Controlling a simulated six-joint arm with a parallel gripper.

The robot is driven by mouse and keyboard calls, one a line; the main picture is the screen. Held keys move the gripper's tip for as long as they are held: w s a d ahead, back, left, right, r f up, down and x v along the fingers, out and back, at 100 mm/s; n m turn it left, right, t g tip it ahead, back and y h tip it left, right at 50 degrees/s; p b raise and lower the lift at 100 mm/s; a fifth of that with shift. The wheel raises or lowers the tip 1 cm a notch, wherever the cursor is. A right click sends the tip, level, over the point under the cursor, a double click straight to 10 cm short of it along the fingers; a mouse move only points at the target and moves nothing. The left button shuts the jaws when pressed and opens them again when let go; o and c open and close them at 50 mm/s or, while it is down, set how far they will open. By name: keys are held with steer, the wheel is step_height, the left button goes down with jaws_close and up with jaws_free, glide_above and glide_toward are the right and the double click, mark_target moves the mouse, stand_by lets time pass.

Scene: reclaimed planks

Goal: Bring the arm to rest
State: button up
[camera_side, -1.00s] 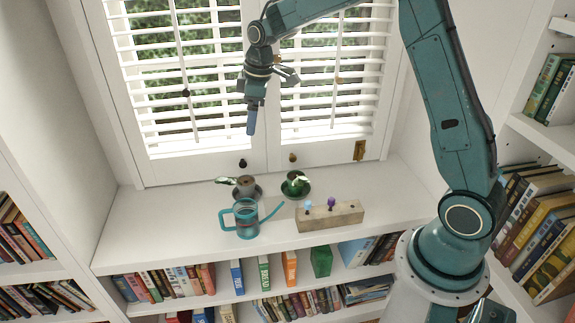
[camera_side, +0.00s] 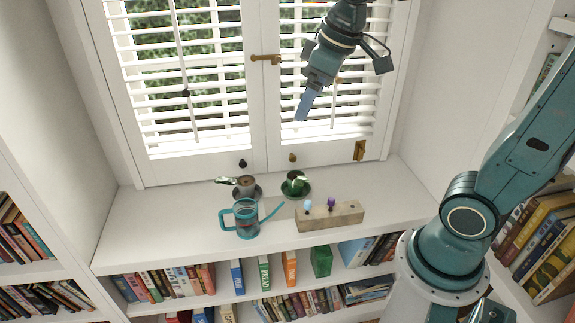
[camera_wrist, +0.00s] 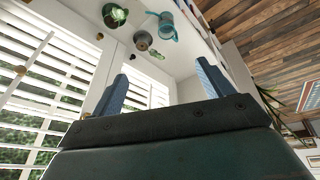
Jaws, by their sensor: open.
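My gripper (camera_side: 308,104) hangs in the air in front of the right shutter, well above the white shelf top (camera_side: 160,218). In the wrist view its two blue fingers stand wide apart with nothing between my gripper's fingertips (camera_wrist: 162,78). In the side view the fingers overlap and look like one. Below it on the shelf stand a teal watering can (camera_side: 246,220), a grey-brown pot with a plant (camera_side: 245,186), a green pot with a plant (camera_side: 296,184) and a wooden block (camera_side: 330,216). None of them touches my gripper.
The block bears a light blue piece (camera_side: 308,206) and a purple piece (camera_side: 331,203). White louvred shutters (camera_side: 190,80) with a brass latch (camera_side: 265,58) stand close behind. Bookshelves (camera_side: 25,240) flank both sides. The shelf top's left part is clear.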

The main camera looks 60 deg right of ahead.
steer(key=s+a+f+m+t, duration=0.1)
steer(key=s+f+m, duration=0.1)
steer(key=s, duration=1.1)
steer(key=shift+a+m, duration=0.15)
steer(key=shift+m, duration=0.25)
